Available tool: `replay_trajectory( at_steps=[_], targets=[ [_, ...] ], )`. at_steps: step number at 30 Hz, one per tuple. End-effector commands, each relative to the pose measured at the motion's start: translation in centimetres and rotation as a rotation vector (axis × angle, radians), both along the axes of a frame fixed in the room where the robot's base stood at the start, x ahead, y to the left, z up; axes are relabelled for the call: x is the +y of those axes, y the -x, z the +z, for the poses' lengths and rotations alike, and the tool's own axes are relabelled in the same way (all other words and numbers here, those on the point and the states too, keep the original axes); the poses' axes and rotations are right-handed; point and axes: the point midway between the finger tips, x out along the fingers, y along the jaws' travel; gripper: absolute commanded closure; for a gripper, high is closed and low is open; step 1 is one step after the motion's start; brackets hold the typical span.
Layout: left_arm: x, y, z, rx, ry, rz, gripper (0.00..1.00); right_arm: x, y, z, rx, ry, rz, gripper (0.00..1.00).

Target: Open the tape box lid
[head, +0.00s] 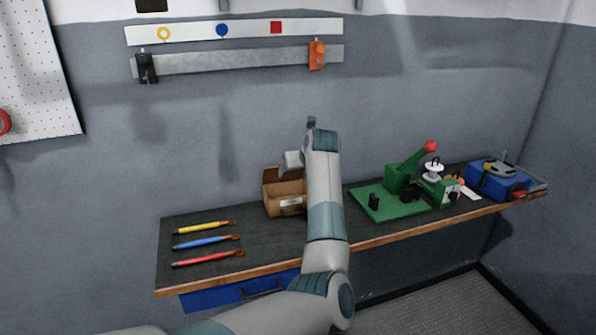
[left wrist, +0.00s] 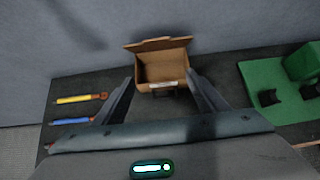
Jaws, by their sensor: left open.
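The tape box (head: 292,203) is a brown cardboard box with a white label on its front, on the bench left of my arm. In the left wrist view the box (left wrist: 176,69) is open at the top. Its lid (left wrist: 158,44) is raised at the back edge, and the inside that shows looks empty. My left gripper (left wrist: 160,78) is open, its two dark fingers apart on either side of the box's near part. I see no finger touching the box. In the head view my arm hides the fingers and the box's right side.
Yellow (head: 204,228), blue (head: 206,242) and red (head: 208,259) handled tools lie on the bench's left. A green press (head: 402,180) stands right of my arm, with a blue box (head: 490,181) beyond. Wall rails (head: 235,62) hang above.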

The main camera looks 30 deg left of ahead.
Motion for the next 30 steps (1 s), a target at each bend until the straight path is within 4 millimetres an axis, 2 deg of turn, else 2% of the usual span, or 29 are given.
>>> replay_trajectory(
  at_steps=[8, 13, 30],
  targets=[
    [-0.7, 0.4, 0.7, -0.004, 0.000, -0.002, 0.34, -0.3, 0.0, -0.6, 0.000, 0.003, 0.001, 0.47],
    [-1.9, 1.4, 2.0, -0.006, 0.000, -0.001, 0.34, -0.4, 0.0, -1.5, 0.000, 0.004, 0.002, 0.47],
    [-8.1, 6.8, 9.4, -0.004, 0.001, -0.001, 0.34, -0.4, 0.0, -5.7, 0.000, 0.004, 0.002, 0.47]
  ],
)
